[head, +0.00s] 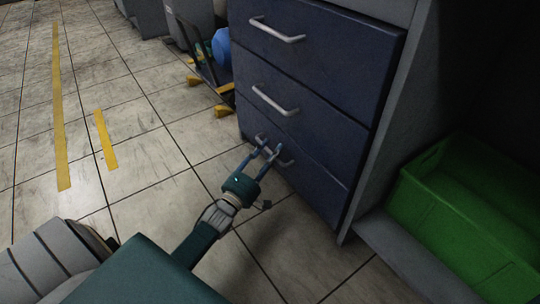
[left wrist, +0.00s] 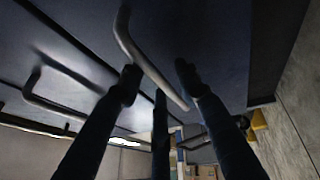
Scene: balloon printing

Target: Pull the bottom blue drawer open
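The bottom blue drawer (head: 318,196) is in the head view, low in the cabinet, and looks flush with its front. Its silver handle (head: 286,161) is partly hidden by my left gripper (head: 266,150), whose fingers reach to it. In the left wrist view, the fingers of the left gripper (left wrist: 158,75) are spread apart, with the curved handle (left wrist: 150,62) running between their tips. I cannot tell whether any finger touches it. My right gripper is in neither view.
Above are the middle blue drawer (head: 310,119) and top blue drawer (head: 330,50), both looking closed. A green crate (head: 440,200) stands right of the cabinet. A blue round object (head: 222,48) and yellow-footed stand (head: 224,110) are to the left. Tiled floor (head: 130,165) in front is clear.

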